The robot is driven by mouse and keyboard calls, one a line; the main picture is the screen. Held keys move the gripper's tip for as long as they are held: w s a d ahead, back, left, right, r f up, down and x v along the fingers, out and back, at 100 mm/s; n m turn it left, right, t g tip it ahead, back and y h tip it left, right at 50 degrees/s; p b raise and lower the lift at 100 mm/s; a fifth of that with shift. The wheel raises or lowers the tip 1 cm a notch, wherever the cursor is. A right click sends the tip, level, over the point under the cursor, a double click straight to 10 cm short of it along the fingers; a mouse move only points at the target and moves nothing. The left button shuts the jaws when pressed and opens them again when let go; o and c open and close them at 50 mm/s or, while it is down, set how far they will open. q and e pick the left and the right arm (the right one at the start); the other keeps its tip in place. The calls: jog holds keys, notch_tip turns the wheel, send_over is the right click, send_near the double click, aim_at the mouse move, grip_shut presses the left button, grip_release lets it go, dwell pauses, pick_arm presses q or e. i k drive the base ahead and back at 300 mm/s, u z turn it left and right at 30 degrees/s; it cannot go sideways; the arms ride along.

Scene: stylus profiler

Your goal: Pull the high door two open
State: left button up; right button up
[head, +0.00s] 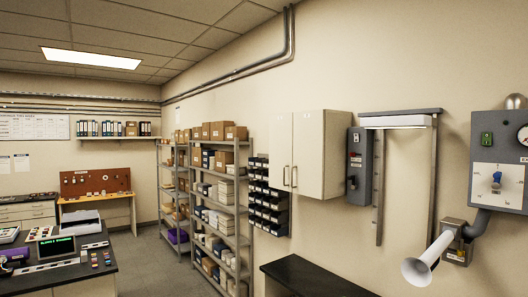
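A pale cream wall cabinet (335,155) hangs high on the right-hand wall, above a dark bench. Its front has a left door (279,145) and a right door (307,150), and both look shut. A slim dark upright handle (285,177) is on the left door, and another handle (294,177) is on the right door, close together at the middle seam. Small marks near the door tops are too small to read, so I cannot tell which door is number two. Neither of my grippers is in view.
A black-topped bench (310,279) stands below the cabinet. Dark bins (268,208) and shelving (222,200) are to its left. A grey switch box (359,165), lamp (397,121) and white funnel-shaped nozzle (418,270) are to its right. Grey floor (150,262) is clear at left.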

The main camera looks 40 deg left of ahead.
aim_at(307, 179)
jog(key=u, duration=0.8)
jog(key=i, duration=1.1)
jog(key=u, duration=0.15)
